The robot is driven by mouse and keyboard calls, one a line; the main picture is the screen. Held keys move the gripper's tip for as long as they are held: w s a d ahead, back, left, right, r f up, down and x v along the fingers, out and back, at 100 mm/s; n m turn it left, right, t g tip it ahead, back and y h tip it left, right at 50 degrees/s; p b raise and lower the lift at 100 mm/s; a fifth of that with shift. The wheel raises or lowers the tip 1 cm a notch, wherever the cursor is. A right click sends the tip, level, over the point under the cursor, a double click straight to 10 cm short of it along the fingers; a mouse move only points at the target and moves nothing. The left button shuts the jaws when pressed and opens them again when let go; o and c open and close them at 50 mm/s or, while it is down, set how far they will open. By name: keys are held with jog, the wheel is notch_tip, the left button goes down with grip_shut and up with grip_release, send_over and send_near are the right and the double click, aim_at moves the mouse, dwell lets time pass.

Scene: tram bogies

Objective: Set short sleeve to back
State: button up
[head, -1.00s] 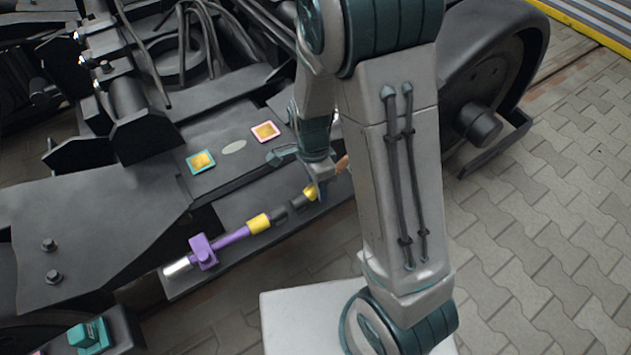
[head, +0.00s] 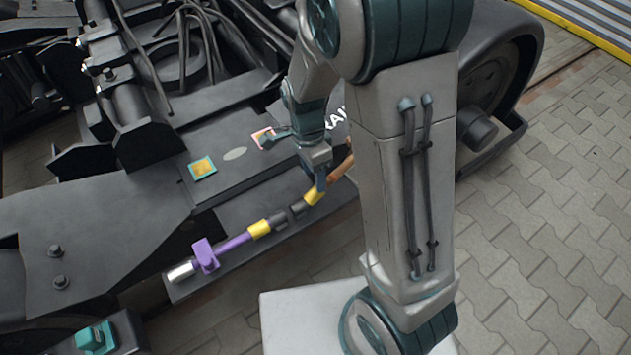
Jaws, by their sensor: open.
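A jointed rod lies along the dark ledge of the bogie. It has a silver end (head: 181,272), a purple block and shaft (head: 206,256), a yellow band (head: 259,229), dark sleeve pieces (head: 288,214), a second yellow band (head: 314,196) and an orange-brown far end (head: 344,166). I cannot tell for sure which piece is the short sleeve. My gripper (head: 320,184) is open, pointing down at the second yellow band and partly hiding the rod there. I cannot tell whether it touches the rod.
A teal block (head: 95,338) sits at lower left. A wheel (head: 487,100) is at upper right. Paved floor (head: 540,230) on the right is clear.

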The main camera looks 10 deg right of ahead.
notch_tip(320, 180, up, 7)
jog(key=w+p, duration=0.1)
jog(key=shift+a+p, duration=0.2)
jog(key=shift+p, duration=0.2)
jog(key=s+d+r+n+t+p, duration=0.1)
jog(key=s+d+r+n+p, duration=0.1)
jog(key=s+r+n+p, duration=0.2)
jog(key=s+d+r+n+t+p, duration=0.2)
jog(key=r+n+p, duration=0.3)
jog(key=r+p, duration=0.6)
jog(key=s+d+r+n+t+p, duration=0.1)
jog(key=s+d+r+n+p, duration=0.2)
jog(key=r, duration=1.6)
jog(key=shift+s+d+n+t+y+p, duration=0.3)
jog(key=shift+s+n+p, duration=0.95)
jog(key=shift+p, duration=1.1)
jog(key=shift+s+a, duration=0.1)
